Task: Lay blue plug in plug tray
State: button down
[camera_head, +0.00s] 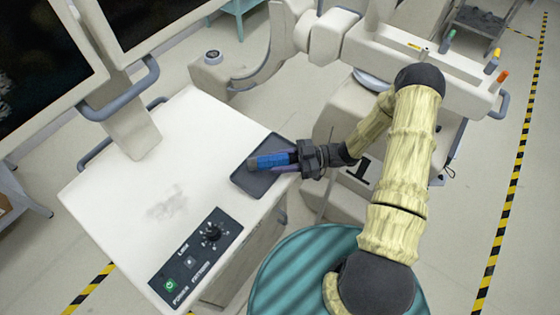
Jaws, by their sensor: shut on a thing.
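The blue plug (270,161) is at the tip of my gripper (284,160), which is shut on it. The plug lies roughly level, pointing left, over the dark plug tray (250,183). The tray is a shallow dark rectangle at the right edge of the white cart top. I cannot tell whether the plug touches the tray floor or is held just above it. The gripper comes in from the right and hides part of the tray.
The white cart top (130,190) is mostly clear, with a grey smudge. A control panel (195,260) with a knob is at its front. A monitor (60,70) stands at the back left. A white machine with coloured plugs (495,65) is at the upper right.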

jog(key=shift+s+f, duration=0.25)
jog(key=shift+f, duration=0.4)
jog(key=c, duration=0.9)
grip_release()
jog(key=shift+b, duration=0.3)
jog(key=shift+r, duration=0.1)
jog(key=shift+r+p, duration=0.45)
jog(key=shift+p, duration=0.25)
jog(key=d+b, duration=0.1)
jog(key=d, duration=0.3)
jog(key=w+d+b, duration=0.1)
jog(key=d+b, duration=0.1)
jog(key=d, duration=0.2)
jog(key=w+d+b, duration=0.1)
jog(key=d+b, duration=0.1)
jog(key=d, duration=0.2)
jog(key=shift+r, duration=0.15)
jog(key=shift+a, duration=0.1)
